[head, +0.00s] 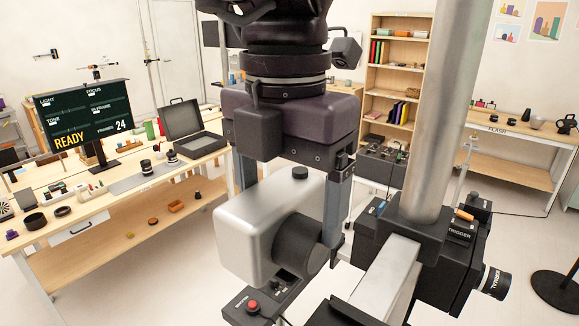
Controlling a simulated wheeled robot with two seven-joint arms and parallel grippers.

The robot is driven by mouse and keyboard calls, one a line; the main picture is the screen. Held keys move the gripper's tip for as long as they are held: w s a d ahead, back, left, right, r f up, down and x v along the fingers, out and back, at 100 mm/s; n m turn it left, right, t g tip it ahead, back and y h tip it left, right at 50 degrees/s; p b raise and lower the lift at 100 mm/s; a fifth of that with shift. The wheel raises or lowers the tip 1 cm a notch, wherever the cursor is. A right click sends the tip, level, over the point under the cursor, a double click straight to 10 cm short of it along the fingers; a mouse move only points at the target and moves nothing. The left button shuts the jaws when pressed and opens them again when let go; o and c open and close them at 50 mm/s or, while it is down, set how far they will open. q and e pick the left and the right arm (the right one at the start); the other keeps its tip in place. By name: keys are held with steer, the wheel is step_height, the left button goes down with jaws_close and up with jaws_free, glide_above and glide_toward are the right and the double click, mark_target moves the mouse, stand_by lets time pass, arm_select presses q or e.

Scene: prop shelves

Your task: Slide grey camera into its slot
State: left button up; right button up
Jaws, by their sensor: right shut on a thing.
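The grey camera (246,232), a rounded silver body with a dark lens barrel and a black top knob, is in the lower middle of the head view. My right gripper (289,218) comes down from above and is shut on it, with one finger on each side. The left finger is partly hidden behind the camera body. A black rig (375,238) with a silver rail (384,282) stands just right of the camera. I cannot make out the camera's slot clearly. My left gripper is not in view.
A thick metal post (432,110) rises from the rig, close to the right of my gripper. A box with a red button (253,305) sits below the camera. A workbench (125,215) at left carries a READY screen (83,118) and small props. A shelf (397,70) stands behind.

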mark_target(293, 247)
steer(key=shift+s+f, duration=0.8)
steer(key=shift+s, duration=0.1)
steer(key=shift+w+d+f, duration=0.1)
steer(key=shift+w+f, duration=0.7)
steer(key=shift+w+d+f, duration=0.1)
steer(key=shift+f, duration=0.55)
steer(key=shift+s+f, duration=0.25)
steer(key=shift+s+d+f, duration=0.1)
steer(key=shift+s, duration=0.15)
steer(key=shift+w+f, duration=0.1)
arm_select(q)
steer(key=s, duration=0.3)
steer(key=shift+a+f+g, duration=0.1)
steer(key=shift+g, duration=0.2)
arm_select(e)
steer(key=shift+f, duration=0.1)
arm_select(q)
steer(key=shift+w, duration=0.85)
arm_select(e)
steer(key=shift+f, duration=0.15)
